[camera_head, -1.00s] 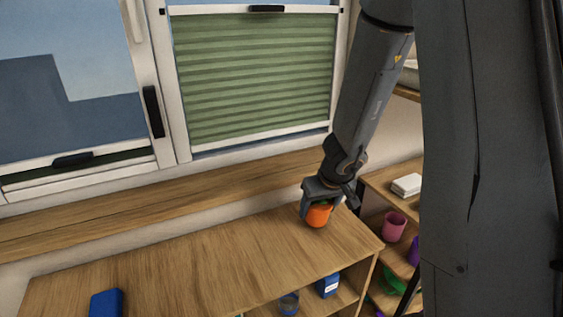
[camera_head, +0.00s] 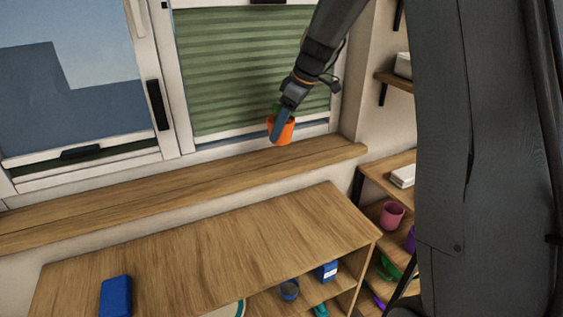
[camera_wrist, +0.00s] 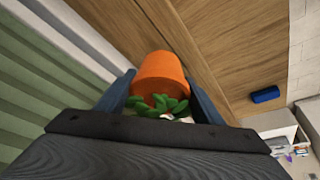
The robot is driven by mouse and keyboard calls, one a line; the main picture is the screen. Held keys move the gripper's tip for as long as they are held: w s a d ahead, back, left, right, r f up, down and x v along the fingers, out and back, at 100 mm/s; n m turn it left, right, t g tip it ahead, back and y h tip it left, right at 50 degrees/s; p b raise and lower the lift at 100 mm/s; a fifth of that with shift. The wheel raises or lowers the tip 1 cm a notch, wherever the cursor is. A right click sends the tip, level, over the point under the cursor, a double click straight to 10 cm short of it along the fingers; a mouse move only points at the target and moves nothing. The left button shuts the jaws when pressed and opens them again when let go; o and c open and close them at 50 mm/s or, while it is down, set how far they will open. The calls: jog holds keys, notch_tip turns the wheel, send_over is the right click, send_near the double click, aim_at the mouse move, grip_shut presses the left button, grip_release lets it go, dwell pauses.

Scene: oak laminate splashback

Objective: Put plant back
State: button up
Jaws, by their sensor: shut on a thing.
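The plant is an orange pot (camera_head: 283,133) with green leaves (camera_wrist: 158,105). My gripper (camera_head: 281,125) is shut on the pot and holds it in the air in front of the green window blind. In the wrist view the pot (camera_wrist: 160,70) sits between the two fingers, with the leaves toward the gripper body. The wooden windowsill (camera_head: 190,186) lies below the pot. From the head view I cannot tell exactly how high the pot is above the sill.
The wooden cabinet top (camera_head: 210,245) is clear apart from a blue box (camera_head: 116,296) at its left. A shelf at the right holds a pink cup (camera_head: 391,214) and a white object (camera_head: 403,175). The window frame (camera_head: 172,80) stands behind the sill.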

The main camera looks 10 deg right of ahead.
jog(key=r, duration=0.1)
jog(key=w+d+r, duration=0.1)
jog(key=shift+w+d+r, duration=0.15)
jog(key=shift+r, duration=0.15)
notch_tip(320, 180, down, 5)
jog(key=shift+r+p, duration=0.1)
jog(key=shift+p, duration=0.65)
jog(key=shift+f+p, duration=0.65)
jog(key=shift+f, duration=1.8)
jog(key=shift+f, duration=0.15)
jog(key=o, duration=1.3)
